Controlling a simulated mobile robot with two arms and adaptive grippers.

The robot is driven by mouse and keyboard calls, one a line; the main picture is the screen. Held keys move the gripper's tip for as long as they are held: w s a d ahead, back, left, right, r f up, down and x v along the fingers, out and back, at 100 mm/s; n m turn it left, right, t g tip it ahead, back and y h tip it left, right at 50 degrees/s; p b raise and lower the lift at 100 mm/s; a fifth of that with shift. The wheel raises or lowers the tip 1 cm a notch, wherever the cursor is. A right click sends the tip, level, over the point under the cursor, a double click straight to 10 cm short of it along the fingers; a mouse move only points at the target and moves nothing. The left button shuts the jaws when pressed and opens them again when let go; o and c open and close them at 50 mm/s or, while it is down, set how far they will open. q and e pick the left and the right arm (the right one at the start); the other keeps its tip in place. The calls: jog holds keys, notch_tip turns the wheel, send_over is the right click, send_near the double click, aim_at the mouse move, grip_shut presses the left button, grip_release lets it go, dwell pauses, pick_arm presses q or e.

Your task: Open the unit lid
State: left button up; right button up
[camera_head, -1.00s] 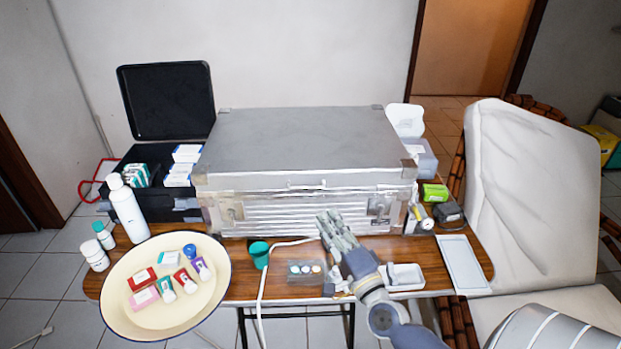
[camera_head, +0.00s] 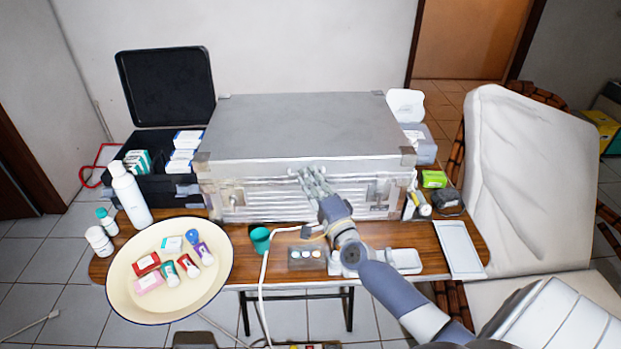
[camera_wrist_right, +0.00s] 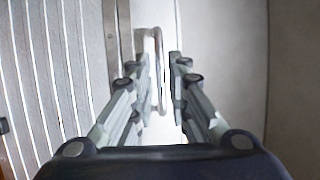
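The unit is a large silver metal case (camera_head: 300,125) on the wooden table, with its lid down. My right gripper (camera_head: 309,176) is in front of the case, at the height of the lid seam. In the right wrist view the fingers of my right gripper (camera_wrist_right: 157,62) are apart, with a thin metal handle (camera_wrist_right: 159,80) showing between them. Whether the fingers touch the handle I cannot tell. In the head view the gripper covers the handle. My left gripper is not in view.
An open black case (camera_head: 165,90) stands left of the unit. A cream basin (camera_head: 125,295) with small boxes and bottles is at front left.

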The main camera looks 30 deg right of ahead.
grip_shut()
